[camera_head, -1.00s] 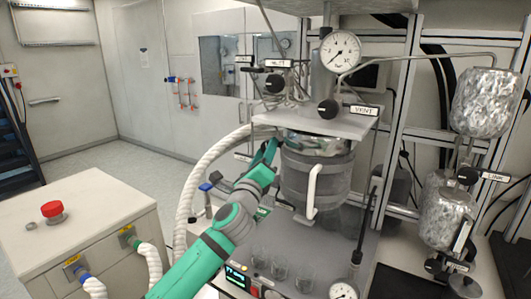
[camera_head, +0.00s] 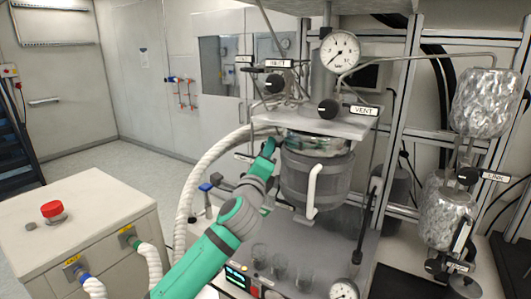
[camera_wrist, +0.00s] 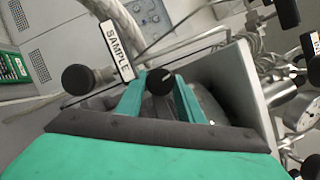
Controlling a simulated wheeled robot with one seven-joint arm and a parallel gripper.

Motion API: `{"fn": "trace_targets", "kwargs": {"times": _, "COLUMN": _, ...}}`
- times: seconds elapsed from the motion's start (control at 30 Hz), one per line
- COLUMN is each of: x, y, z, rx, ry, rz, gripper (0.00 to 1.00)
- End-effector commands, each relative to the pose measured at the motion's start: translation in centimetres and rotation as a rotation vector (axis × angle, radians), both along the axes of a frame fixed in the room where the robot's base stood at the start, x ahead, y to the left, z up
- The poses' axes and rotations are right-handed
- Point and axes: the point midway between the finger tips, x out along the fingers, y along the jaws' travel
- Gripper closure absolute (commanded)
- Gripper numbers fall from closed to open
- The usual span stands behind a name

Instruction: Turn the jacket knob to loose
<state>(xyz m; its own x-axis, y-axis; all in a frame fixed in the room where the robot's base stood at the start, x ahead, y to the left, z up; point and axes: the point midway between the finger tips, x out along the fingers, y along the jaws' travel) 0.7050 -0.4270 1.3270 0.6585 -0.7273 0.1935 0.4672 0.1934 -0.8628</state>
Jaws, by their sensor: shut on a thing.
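My gripper (camera_wrist: 160,95) is shut on a black round knob (camera_wrist: 160,81), with one green finger on each side of it in the wrist view. No label for this knob is readable, so I cannot confirm from lettering that it is the jacket knob. In the head view my gripper (camera_head: 271,148) is at the left side of the grey jacketed vessel (camera_head: 318,181), under the metal top plate. The held knob is hidden there behind my arm.
Another black knob (camera_wrist: 77,79) and a SAMPLE label (camera_wrist: 117,50) are close on the left in the wrist view. A white hose (camera_head: 197,175) runs left of my arm. The VENT knob (camera_head: 328,109) and a gauge (camera_head: 340,50) are above. Glass beakers (camera_head: 279,265) stand below.

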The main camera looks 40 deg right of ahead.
Motion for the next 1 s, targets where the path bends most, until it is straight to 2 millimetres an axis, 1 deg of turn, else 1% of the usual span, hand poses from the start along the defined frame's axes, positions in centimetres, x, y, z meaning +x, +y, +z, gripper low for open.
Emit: {"fn": "trace_targets", "kwargs": {"times": 1.0, "x": -0.12, "y": -0.13, "z": 0.65, "rx": -0.368, "ry": 0.890, "rz": -0.003, "gripper": 0.88}}
